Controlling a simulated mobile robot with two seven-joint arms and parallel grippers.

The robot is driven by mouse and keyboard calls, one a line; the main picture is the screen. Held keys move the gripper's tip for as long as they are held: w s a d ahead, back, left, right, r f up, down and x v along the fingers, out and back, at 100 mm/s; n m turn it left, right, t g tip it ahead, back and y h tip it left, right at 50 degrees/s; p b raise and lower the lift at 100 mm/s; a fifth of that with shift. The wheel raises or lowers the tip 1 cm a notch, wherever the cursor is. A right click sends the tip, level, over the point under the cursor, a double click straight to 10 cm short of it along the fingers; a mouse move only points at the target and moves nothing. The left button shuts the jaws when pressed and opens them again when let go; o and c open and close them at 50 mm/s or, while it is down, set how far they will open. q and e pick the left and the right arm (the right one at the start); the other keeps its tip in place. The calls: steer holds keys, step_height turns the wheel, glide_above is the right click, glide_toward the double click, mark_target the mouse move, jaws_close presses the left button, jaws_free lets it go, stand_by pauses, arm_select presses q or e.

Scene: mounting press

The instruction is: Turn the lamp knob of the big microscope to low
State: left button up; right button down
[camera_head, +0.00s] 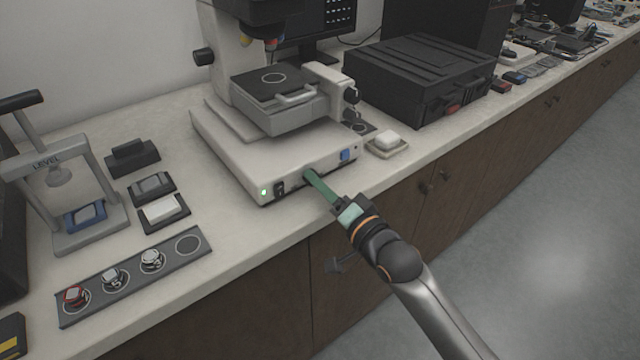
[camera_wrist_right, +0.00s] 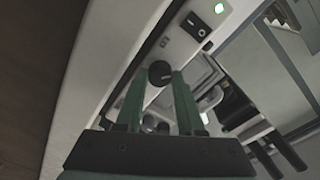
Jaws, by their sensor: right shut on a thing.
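The big microscope (camera_head: 225,148) stands on the bench, its pale base front facing me. Its front panel carries a lit green lamp (camera_head: 264,192), a black rocker switch (camera_head: 279,188) and a blue part (camera_head: 345,155). The round black lamp knob (camera_wrist_right: 160,72) shows in the right wrist view, at the tips of the green fingers; in the head view my fingers hide it. My right gripper (camera_head: 308,175) is shut on the knob at the panel. It also shows in the right wrist view (camera_wrist_right: 160,78). The knob's setting is too small to read. My left gripper is out of view.
A black case (camera_head: 420,75) and a small white dish (camera_head: 387,146) stand to the right of the microscope. At left are a levelling press (camera_head: 50,165), small dark-based blocks (camera_head: 160,210) and a grey strip (camera_head: 130,277) with round samples. The floor in front is clear.

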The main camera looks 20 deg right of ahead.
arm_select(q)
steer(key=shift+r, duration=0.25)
arm_select(e)
steer(key=shift+r+n+p, duration=0.15)
steer(key=shift+n+p, duration=0.8)
steer(key=shift+n, duration=0.15)
steer(key=shift+n+p, duration=0.6)
steer(key=shift+n, duration=0.2)
steer(key=shift+n+p, duration=0.55)
steer(key=shift+n, duration=0.45)
steer(key=n+p, duration=0.1)
steer(key=n, duration=0.1)
steer(key=shift+n, duration=0.4)
steer(key=n+p, duration=0.1)
steer(key=n, duration=0.2)
steer(key=shift+y, duration=0.3)
steer(key=shift+n+p, duration=0.5)
steer(key=shift+n, duration=0.5)
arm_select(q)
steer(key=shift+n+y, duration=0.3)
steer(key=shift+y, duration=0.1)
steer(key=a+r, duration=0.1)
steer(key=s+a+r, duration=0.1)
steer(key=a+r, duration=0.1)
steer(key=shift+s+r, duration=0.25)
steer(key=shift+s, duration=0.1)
arm_select(e)
steer(key=shift+n, duration=0.3)
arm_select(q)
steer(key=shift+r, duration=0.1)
